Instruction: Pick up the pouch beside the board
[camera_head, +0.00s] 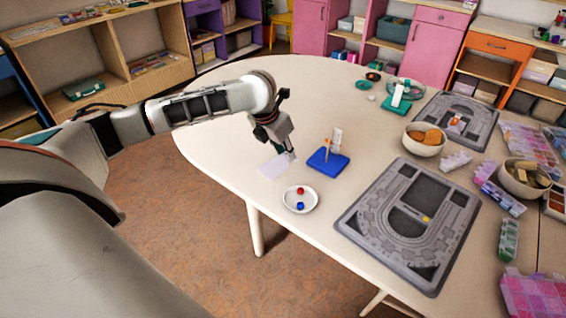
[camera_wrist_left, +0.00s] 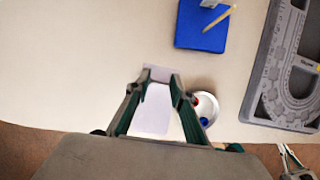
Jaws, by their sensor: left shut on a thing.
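The pouch is a flat, pale lavender packet (camera_head: 273,167) lying at the table's left edge, left of the blue stand. My left gripper (camera_head: 290,155) is low at the pouch's right end, pointing down, and is shut on it. In the left wrist view the pouch (camera_wrist_left: 153,112) shows between the two fingers of my left gripper (camera_wrist_left: 158,76). The large grey bead board (camera_head: 385,234) lies to the right on the table, apart from the pouch.
A blue stand (camera_head: 327,160) with a white piece and a stick is just right of my left gripper. A white dish (camera_head: 289,208) with a red and a blue bead sits in front. Bowls and bead boxes (camera_head: 535,295) crowd the right; the table's back left is clear.

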